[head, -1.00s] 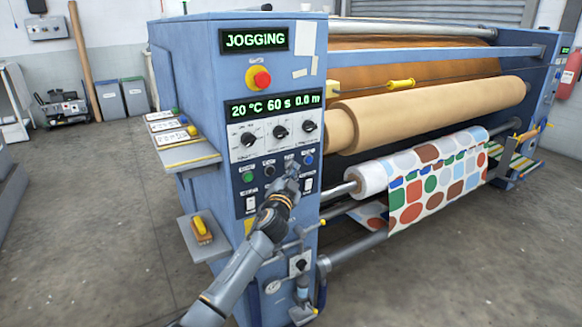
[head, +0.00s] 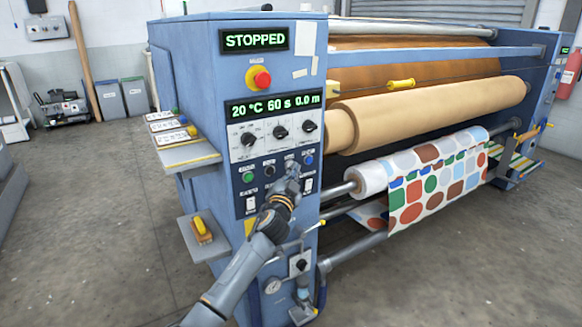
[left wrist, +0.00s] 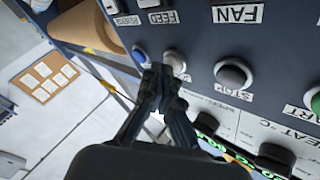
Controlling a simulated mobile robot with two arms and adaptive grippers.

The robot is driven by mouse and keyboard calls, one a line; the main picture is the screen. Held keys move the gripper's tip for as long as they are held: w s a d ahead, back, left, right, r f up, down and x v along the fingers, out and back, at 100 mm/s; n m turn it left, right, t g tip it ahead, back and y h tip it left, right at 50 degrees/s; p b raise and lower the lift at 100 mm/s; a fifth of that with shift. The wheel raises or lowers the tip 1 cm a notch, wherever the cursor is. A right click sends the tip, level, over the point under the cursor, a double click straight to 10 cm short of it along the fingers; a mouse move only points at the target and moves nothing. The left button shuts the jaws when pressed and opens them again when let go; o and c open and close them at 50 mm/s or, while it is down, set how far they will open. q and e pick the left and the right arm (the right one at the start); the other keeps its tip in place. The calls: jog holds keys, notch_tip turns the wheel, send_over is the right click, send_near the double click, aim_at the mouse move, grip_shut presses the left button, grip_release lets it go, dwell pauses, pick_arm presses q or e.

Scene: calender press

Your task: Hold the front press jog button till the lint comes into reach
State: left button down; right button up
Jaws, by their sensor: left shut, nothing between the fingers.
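The blue calender press (head: 185,75) stands in front of me, its upper display (head: 254,40) reading STOPPED. My left gripper (head: 292,172) is shut and empty at the button row on the front panel. In the left wrist view its fingertips (left wrist: 162,72) are just below a pale button (left wrist: 175,60), between a blue button (left wrist: 139,55) and the grey STOP button (left wrist: 233,73). I cannot tell whether the tips touch the pale button; its label is not readable. I cannot make out any lint on the tan roller (head: 430,112). My right gripper is not in view.
A red emergency stop (head: 261,79) sits above the lower display (head: 274,105). A side shelf (head: 190,158) and a lower shelf holding a yellow-handled brush (head: 201,229) stick out left. A patterned fabric roll (head: 372,182) is right of my gripper.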

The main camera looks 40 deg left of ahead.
pick_arm(q)
jog(key=shift+s+d, duration=0.2)
jog(key=shift+d, duration=0.3)
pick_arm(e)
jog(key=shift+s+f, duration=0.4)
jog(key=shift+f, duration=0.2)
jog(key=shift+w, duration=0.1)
pick_arm(q)
jog(key=shift+s+d+p, duration=0.1)
jog(key=shift+s+d, duration=0.25)
jog(key=shift+d, duration=0.45)
jog(key=shift+s+d+p, duration=0.1)
jog(key=shift+s+d, duration=0.2)
jog(key=shift+d, duration=0.45)
jog(key=shift+s+d+p, duration=0.1)
jog(key=shift+s+d, duration=0.25)
jog(key=shift+d, duration=0.45)
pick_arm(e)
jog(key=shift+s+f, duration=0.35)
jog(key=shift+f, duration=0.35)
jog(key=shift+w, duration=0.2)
